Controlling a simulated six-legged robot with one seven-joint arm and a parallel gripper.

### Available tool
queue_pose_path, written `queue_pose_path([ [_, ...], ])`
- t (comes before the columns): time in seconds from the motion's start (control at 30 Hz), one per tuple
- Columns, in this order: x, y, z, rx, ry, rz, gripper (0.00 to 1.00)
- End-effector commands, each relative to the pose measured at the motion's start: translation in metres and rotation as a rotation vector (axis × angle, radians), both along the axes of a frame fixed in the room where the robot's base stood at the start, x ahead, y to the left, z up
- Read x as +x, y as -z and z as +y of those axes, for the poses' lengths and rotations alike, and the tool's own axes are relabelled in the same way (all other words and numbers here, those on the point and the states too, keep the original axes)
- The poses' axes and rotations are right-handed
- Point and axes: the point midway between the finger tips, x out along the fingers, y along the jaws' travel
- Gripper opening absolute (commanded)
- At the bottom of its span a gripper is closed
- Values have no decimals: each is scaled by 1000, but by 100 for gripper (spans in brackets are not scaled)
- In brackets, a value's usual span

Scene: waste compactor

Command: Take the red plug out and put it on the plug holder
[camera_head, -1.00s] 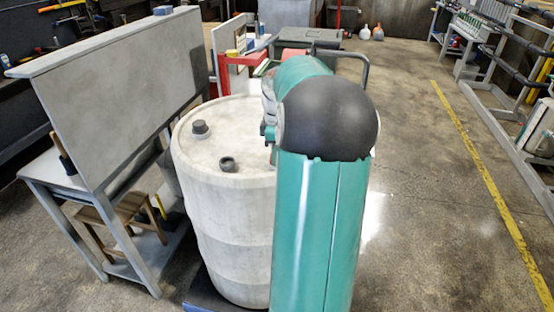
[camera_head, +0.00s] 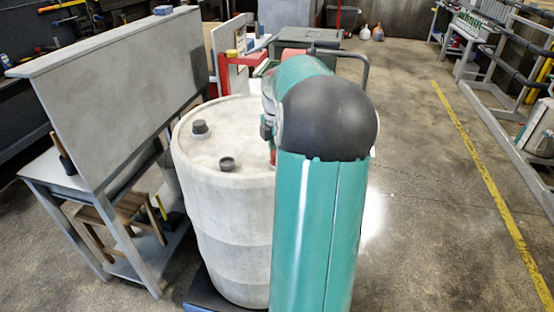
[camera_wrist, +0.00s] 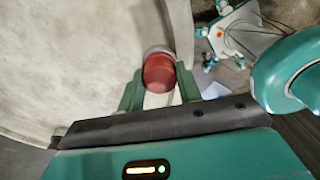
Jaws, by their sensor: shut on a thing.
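The red plug (camera_wrist: 159,73) shows in the wrist view between the two green fingers of my gripper (camera_wrist: 158,90). The gripper is shut on the plug. Just past the plug is a pale grey rim or collar (camera_wrist: 158,50) at the edge of a large whitish surface, which looks like the drum. I cannot tell whether the plug is clear of it. In the head view my arm hides the gripper and most of the plug. The plug holder cannot be made out in these views.
The whitish drum (camera_head: 232,220) stands on a dark blue base (camera_head: 205,300), with a dark cap (camera_head: 200,128) and a dark fitting (camera_head: 227,163) on top. A grey panelled bench (camera_head: 110,75) stands left. Open floor (camera_head: 430,200) lies right, with a yellow line.

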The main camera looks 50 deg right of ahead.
Motion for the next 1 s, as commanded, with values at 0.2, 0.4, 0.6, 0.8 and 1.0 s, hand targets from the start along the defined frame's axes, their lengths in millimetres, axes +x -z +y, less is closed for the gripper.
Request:
queue_pose_path([
  [0.2, 0, 0, 0, 0, -4, 1, 36],
  [0.4, 0, 0, 0, 0, -3, 1, 60],
  [0.6, 0, 0, 0, 0, -2, 0, 56],
  [0.8, 0, 0, 0, 0, 1, 0, 56],
  [1.0, 1, 0, 0, -1, 179, 0, 56],
])
